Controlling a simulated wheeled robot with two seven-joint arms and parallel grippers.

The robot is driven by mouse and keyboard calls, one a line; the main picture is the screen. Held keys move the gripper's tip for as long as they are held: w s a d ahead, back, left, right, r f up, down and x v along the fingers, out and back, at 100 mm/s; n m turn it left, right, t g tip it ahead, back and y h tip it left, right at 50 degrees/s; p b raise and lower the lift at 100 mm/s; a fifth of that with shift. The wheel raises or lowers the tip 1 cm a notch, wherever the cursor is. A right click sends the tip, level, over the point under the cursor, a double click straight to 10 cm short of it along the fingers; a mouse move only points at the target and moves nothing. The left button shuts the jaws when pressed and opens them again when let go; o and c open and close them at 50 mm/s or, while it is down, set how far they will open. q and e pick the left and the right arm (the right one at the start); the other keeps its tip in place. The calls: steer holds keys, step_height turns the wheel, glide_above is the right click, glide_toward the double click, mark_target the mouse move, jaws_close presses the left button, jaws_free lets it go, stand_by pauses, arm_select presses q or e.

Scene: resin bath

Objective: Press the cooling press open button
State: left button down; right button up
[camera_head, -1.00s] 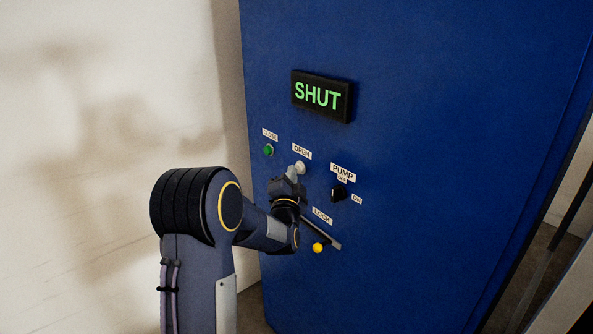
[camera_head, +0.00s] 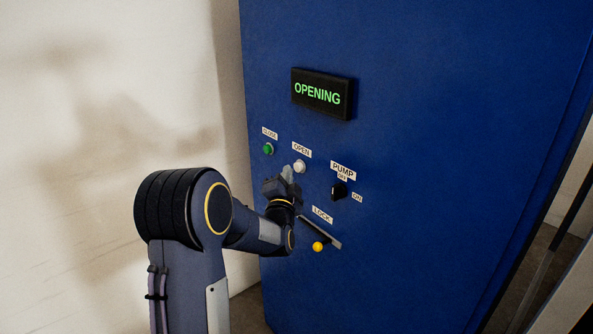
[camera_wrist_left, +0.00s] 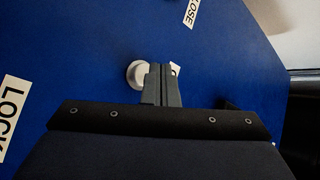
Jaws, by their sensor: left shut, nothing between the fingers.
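The white open button (camera_head: 299,166) sits under the OPEN label (camera_head: 301,150) on the blue press panel (camera_head: 430,150). The display (camera_head: 321,94) reads OPENING in green letters. My left gripper (camera_head: 287,172) is shut and empty, its tips just below and left of the white button in the head view. In the left wrist view the shut fingers (camera_wrist_left: 161,72) partly cover the white button (camera_wrist_left: 136,73). I cannot tell whether the tips touch it. My right gripper is not in view.
A green button (camera_head: 268,149) sits under the CLOSE label to the left. A black pump knob (camera_head: 339,192) is to the right. A lock lever with a yellow knob (camera_head: 318,246) is below. A pale wall (camera_head: 100,90) stands at left.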

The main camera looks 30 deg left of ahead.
arm_select(q)
steer(key=s, duration=0.1)
steer(key=s+a+b, duration=0.1)
steer(key=s, duration=0.2)
steer(key=shift+s+a+b, duration=0.25)
steer(key=shift+s+b, duration=0.15)
stand_by(0.9)
steer(key=s+d+f+n+g+h+p, duration=0.1)
steer(key=s+d+f+n+g+h, duration=0.1)
steer(key=s+d, duration=0.6)
steer(key=s+d+f+n+g+h+p, duration=0.1)
steer(key=s+d+f+n+g+h, duration=0.2)
steer(key=s+d+g+h, duration=0.3)
steer(key=s+d+f+n+g+h, duration=0.2)
steer(key=s+d+f+g+h, duration=0.1)
steer(key=s+d, duration=0.9)
steer(key=s+g+h, duration=0.1)
steer(key=s+h, duration=0.1)
steer(key=s, duration=0.2)
steer(key=shift+f+n+g+p, duration=0.3)
steer(key=shift+n+p, duration=0.1)
